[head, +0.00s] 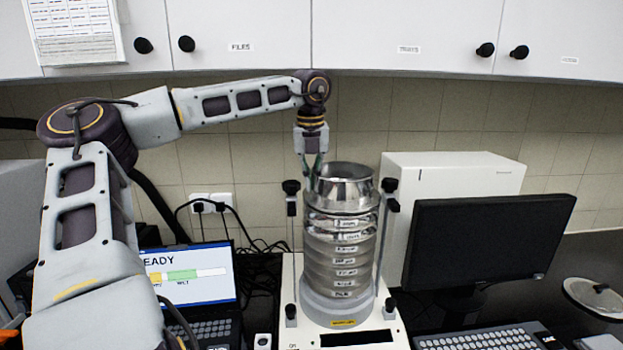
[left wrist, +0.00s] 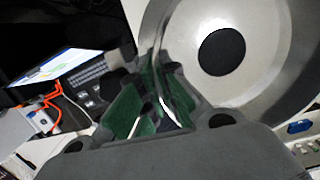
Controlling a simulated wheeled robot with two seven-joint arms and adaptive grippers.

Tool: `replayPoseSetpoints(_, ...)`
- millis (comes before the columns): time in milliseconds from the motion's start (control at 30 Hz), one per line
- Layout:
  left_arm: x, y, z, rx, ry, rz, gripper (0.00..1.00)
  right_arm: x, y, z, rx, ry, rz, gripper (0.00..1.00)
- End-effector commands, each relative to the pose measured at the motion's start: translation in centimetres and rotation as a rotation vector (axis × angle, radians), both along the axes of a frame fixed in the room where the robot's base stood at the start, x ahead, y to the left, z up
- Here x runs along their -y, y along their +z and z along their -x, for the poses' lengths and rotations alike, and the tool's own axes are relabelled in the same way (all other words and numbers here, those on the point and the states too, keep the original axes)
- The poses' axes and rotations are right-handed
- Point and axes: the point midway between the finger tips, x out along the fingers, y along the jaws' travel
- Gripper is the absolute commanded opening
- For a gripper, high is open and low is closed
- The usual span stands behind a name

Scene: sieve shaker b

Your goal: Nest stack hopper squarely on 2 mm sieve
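The stack hopper (head: 340,197), a shiny metal funnel, is at the top of the sieve column in the head view. In the left wrist view the hopper (left wrist: 272,75) fills the upper right, its dark round outlet showing. The 2 mm sieve (head: 337,224) appears to be the top labelled ring just below; its label is too small to read surely. The hopper looks roughly centred over it; I cannot tell whether they touch all round. My left gripper (head: 313,176) points down at the hopper's left rim. Its green-padded fingers (left wrist: 152,103) appear closed around that rim. My right gripper is out of view.
The shaker base (head: 385,332) carries several stacked sieves between two black-knobbed clamp rods (head: 389,225). A monitor (head: 490,240) and white box (head: 450,170) stand to the right, a laptop (head: 195,275) left. A round lid (head: 590,294) lies far right. Cabinets hang above.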

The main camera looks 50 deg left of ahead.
Motion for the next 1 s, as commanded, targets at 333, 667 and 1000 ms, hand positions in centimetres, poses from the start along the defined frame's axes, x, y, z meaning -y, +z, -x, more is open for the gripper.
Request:
replayPoseSetpoints(333,0.01,0.04,-0.02,0.003,0.000,0.000,0.00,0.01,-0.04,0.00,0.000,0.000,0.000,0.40)
replayPoseSetpoints(667,0.00,-0.13,-0.01,0.002,0.000,-0.001,0.00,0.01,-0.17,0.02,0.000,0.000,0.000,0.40)
replayPoseSetpoints(1000,-0.01,-0.49,0.01,0.002,0.000,-0.001,0.00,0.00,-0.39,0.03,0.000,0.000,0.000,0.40)
